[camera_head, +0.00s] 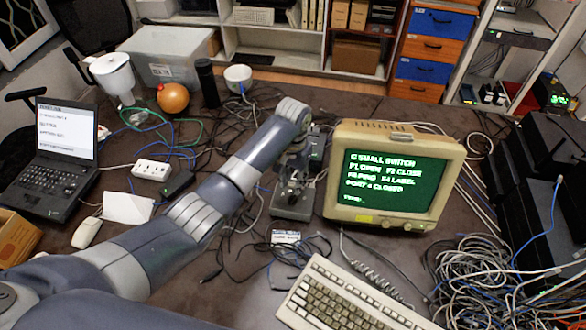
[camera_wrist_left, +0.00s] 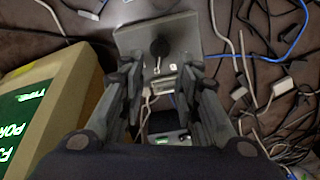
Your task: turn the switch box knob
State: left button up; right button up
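The grey switch box (camera_head: 291,204) stands on the dark table, just left of the monitor. In the left wrist view the box (camera_wrist_left: 181,30) shows its top face with a round black knob (camera_wrist_left: 160,48). My left gripper (camera_head: 291,182) reaches down over the box from behind in the head view. In the wrist view my left gripper (camera_wrist_left: 163,72) is open, its fingers apart with nothing between them. The knob lies just beyond the fingertips; I cannot tell whether they touch the box. My right gripper is not in view.
A beige monitor (camera_head: 392,180) with a green screen stands close beside the gripper. A keyboard (camera_head: 345,300) lies in front. Loose cables (camera_head: 490,275) tangle at right.

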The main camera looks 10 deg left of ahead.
aim_at(293, 195)
pick_arm(q)
notch_tip(293, 195, up, 6)
jog(key=shift+f, duration=0.25)
dwell(0.5)
